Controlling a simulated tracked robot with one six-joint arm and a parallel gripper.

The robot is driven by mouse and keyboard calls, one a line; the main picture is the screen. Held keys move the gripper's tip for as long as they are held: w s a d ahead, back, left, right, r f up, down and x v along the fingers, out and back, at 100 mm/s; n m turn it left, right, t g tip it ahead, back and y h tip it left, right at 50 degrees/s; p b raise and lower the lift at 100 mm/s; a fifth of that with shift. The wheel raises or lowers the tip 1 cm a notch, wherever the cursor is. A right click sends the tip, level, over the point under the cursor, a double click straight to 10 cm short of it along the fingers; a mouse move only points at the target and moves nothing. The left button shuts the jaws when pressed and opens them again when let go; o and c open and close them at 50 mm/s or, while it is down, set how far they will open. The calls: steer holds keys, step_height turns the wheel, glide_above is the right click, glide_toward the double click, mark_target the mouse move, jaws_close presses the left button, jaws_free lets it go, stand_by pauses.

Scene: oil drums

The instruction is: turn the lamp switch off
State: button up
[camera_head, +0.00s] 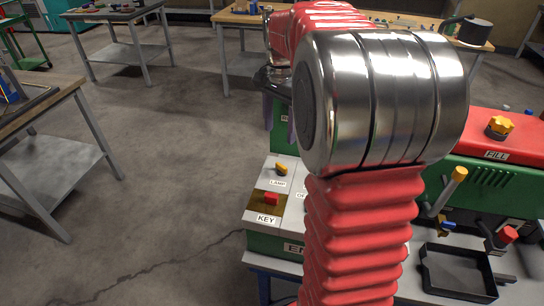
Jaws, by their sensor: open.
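The lamp switch (281,169) is a small yellow-orange knob on a light panel, above a label reading LAMP. It sits on the left part of the green machine (262,243). Its knob lies at a slant; I cannot tell which position is off. My red and silver arm fills the middle of the view. My gripper (283,98) shows only in part, as dark pieces at the arm's far end, beyond and above the switch. It is open and apart from the switch.
A red KEY knob (271,199) sits just in front of the lamp switch. On the right are a red FILL unit with a yellow knob (500,126), a yellow-tipped lever (459,175) and a black tray (457,292). Open floor (170,190) lies left.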

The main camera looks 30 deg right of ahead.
mark_target(280, 166)
steer(key=shift+w+d+f, duration=0.1)
steer(key=shift+d+f, duration=0.05)
steer(key=shift+d, duration=0.25)
steer(key=shift+f, duration=0.1)
step_height(280, 166, down, 14)
steer(key=shift+r, duration=0.2)
stand_by(0.4)
steer(key=c, duration=1)
